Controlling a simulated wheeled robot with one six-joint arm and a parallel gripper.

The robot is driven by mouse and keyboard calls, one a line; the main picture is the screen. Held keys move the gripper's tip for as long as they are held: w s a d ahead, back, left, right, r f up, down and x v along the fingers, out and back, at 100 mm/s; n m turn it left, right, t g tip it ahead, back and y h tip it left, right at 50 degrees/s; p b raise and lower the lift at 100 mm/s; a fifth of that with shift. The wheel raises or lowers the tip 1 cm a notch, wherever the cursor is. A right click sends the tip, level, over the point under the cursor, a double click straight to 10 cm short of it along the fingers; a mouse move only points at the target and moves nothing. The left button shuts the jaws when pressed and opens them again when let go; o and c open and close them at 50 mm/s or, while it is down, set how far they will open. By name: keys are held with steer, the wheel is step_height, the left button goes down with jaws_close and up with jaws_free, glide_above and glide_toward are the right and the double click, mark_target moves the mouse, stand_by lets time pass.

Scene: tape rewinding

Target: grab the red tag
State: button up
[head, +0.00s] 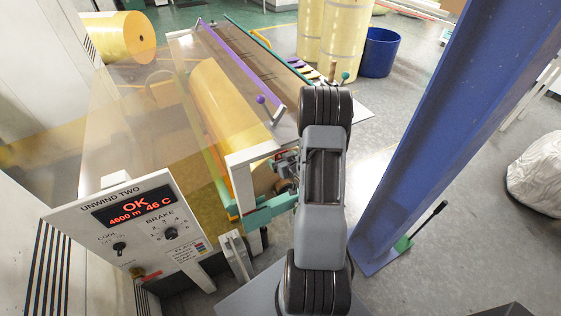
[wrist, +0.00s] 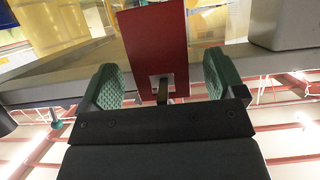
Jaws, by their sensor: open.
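The red tag (wrist: 156,42) shows in the wrist view as a flat upright panel with a pale slot near its lower edge. My gripper (wrist: 163,82) is open, with one green padded finger on each side of the tag's lower part. Gaps show between the tag and both fingers, so neither seems to touch it. I cannot tell how far the tag is in depth from the fingers. In the head view my arm hides the gripper, and I cannot make out the tag for certain.
In the head view, a control panel (head: 133,220) stands at the left below a machine with a yellow roll (head: 228,105). A blue column (head: 450,120) rises close to the right of my arm. A blue bin (head: 379,52) stands behind.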

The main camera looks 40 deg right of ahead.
steer(key=shift+c, duration=0.3)
steer(key=c, duration=0.9)
steer(key=shift+c, duration=0.2)
steer(key=shift+r, duration=0.15)
